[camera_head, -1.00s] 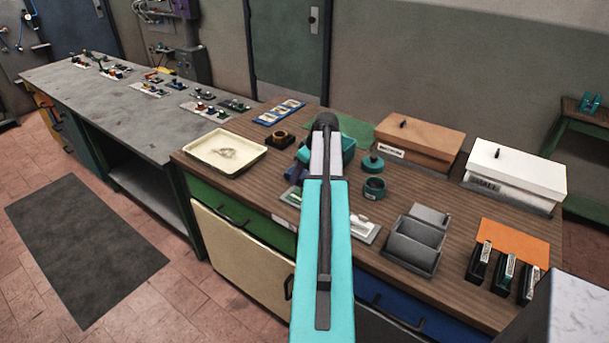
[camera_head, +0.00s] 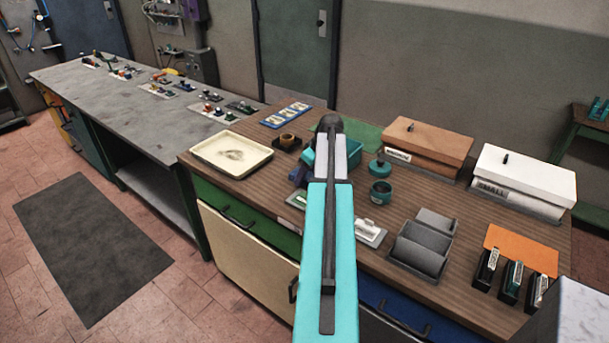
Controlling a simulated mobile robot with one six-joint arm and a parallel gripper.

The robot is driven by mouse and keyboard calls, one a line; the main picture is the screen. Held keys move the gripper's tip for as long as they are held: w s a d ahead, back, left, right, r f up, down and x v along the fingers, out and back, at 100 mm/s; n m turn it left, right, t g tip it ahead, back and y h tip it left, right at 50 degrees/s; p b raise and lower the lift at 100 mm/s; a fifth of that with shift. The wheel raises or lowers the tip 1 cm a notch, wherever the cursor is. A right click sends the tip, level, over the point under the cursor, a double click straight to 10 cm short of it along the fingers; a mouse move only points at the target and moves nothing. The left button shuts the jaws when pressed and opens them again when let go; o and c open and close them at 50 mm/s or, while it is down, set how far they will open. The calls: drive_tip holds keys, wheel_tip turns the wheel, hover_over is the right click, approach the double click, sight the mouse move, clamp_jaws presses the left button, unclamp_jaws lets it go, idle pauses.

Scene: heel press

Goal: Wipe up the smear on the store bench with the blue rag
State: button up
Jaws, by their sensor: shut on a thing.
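My turquoise arm rises through the middle of the view, over the wood-topped bench (camera_head: 400,257). My gripper (camera_head: 305,174) is mostly hidden behind the arm's end. A small dark blue piece, which looks like the blue rag (camera_head: 298,176), shows just left of the arm there, and the gripper is shut on it. Whether the rag touches the bench I cannot tell. A cream tray (camera_head: 205,161) stands at the bench's left end with a grey-brown smudge (camera_head: 233,155) on its floor. No other smear shows clearly on the wood.
A teal bin (camera_head: 354,150) stands partly behind the arm. A teal pot (camera_head: 380,192), a grey divided holder (camera_head: 420,254), a brown box (camera_head: 430,142) and a white box (camera_head: 525,174) are to the right. A grey bench (camera_head: 150,110) stands at left.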

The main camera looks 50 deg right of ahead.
drive_tip(key=shift+s+f, duration=0.15)
drive_tip(key=shift+s, duration=1.45)
drive_tip(key=shift+s+f, duration=0.1)
drive_tip(key=shift+s, duration=0.05)
drive_tip(key=shift+s, duration=1.55)
drive_tip(key=shift+s, duration=0.15)
drive_tip(key=shift+s+r, duration=0.15)
drive_tip(key=shift+s, duration=0.6)
drive_tip(key=shift+s+r, duration=0.15)
drive_tip(key=shift+s, duration=0.55)
drive_tip(key=shift+r, duration=0.15)
drive_tip(key=shift+r+p, duration=1.35)
drive_tip(key=shift+r, duration=1.55)
